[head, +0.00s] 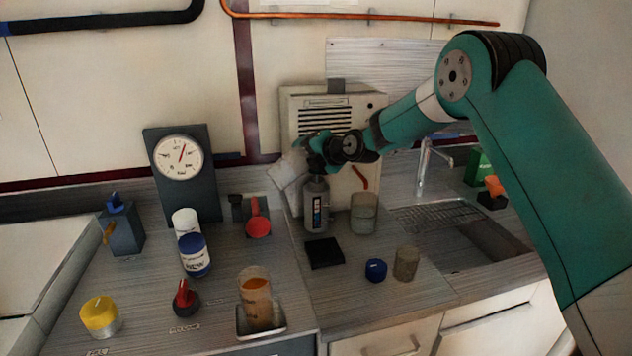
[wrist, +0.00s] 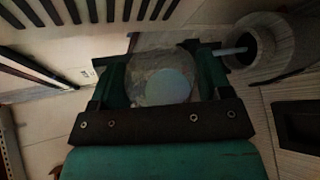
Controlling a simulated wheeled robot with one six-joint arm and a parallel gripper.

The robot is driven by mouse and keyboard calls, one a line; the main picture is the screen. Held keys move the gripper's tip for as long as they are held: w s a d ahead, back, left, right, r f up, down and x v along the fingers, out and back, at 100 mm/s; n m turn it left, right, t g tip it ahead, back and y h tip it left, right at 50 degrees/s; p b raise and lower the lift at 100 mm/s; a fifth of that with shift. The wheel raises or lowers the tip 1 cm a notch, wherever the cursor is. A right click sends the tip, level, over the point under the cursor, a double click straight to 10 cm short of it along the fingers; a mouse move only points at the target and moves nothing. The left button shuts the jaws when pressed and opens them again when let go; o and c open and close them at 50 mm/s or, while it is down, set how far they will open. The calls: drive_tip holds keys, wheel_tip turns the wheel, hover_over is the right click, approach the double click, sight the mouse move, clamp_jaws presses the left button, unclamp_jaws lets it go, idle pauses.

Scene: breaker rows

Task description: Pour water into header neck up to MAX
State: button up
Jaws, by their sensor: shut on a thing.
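The grey header (head: 316,208) stands upright on the counter before the vented panel, with a level strip on its front. Its neck is mostly hidden under my gripper (head: 312,150). My gripper is shut on a pale translucent vessel (head: 288,172), which looks tilted just left of and above the header. In the wrist view the vessel (wrist: 150,85) sits between the fingers, with a pale blue round patch inside. Beside it is a grey cylinder (wrist: 278,42) with a dark opening, apparently the header. A pale strip reaches its opening; I cannot tell whether it is water. The MAX mark is unreadable.
A glass beaker (head: 363,213) stands close right of the header, and a black pad (head: 325,252) lies in front. A blue cap (head: 376,270) and small cup (head: 406,263) are nearby. The sink (head: 470,235) is right; a gauge (head: 179,158) stands left.

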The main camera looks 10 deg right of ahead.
drive_tip(key=shift+w+d+f+m+y+b, duration=0.15)
drive_tip(key=shift+f+m+y+b, duration=0.15)
drive_tip(key=shift+b, duration=0.55)
drive_tip(key=shift+s+d+f+m+y+b, duration=0.1)
drive_tip(key=shift+f+m+y+b, duration=0.2)
drive_tip(key=shift+b, duration=0.55)
idle(1.3)
drive_tip(key=shift+w+d+b, duration=0.1)
drive_tip(key=shift+b, duration=0.2)
idle(0.5)
